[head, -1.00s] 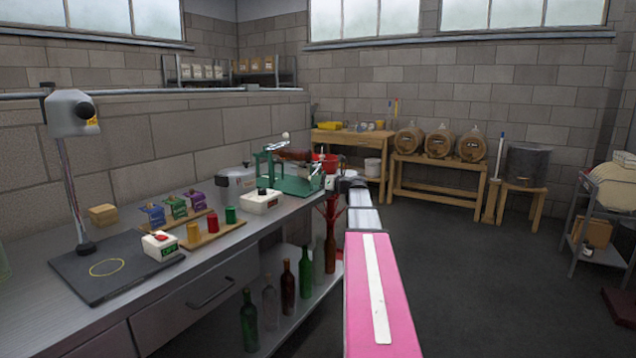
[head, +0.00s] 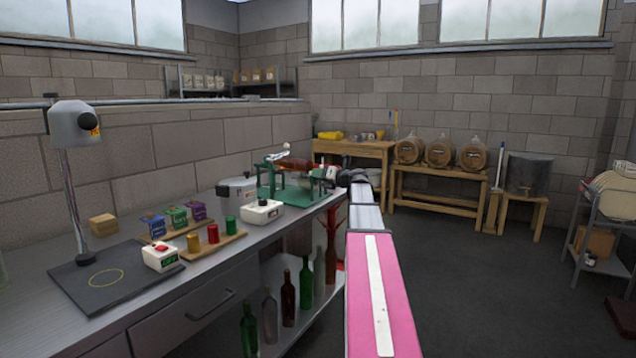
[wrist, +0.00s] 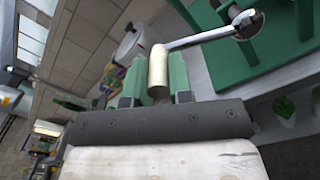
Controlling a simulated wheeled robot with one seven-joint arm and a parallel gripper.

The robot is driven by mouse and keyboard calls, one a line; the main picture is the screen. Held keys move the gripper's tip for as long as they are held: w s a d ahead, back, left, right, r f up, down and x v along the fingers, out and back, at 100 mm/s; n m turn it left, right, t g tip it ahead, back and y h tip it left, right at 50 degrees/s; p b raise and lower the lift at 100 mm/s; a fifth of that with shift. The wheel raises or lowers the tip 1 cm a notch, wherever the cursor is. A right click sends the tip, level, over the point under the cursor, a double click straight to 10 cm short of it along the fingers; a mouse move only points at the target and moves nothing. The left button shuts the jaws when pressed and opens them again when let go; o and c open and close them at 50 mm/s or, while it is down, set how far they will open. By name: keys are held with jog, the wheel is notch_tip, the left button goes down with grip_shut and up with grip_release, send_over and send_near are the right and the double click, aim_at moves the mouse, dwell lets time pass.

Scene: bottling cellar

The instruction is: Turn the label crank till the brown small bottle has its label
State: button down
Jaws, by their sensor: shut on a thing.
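The label machine, a green frame (head: 283,193), stands at the far end of the steel bench. A brown bottle (head: 296,163) lies on its side on top of it. I cannot make out a label on it. In the wrist view, the crank's cream handle (wrist: 158,60) sits between the green fingertips of my gripper (wrist: 156,86), which is shut on it. The metal crank arm (wrist: 200,39) runs from the handle to a hub beside the green frame.
A white switch box (head: 262,212) and a steel pot (head: 237,191) stand near the machine. Coloured spools and small boxes stand on wooden strips nearer. Several bottles stand on the shelf below.

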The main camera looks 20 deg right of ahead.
jog(key=w+d+r+m, duration=0.1)
jog(key=w+d+r, duration=0.3)
jog(key=w+d, duration=0.2)
jog(key=shift+d+r, duration=0.4)
jog(key=shift+d, duration=0.4)
dwell(0.4)
jog(key=shift+s, duration=0.1)
jog(key=c, duration=1)
grip_release()
jog(key=v, duration=1)
jog(key=shift+s+d, duration=0.3)
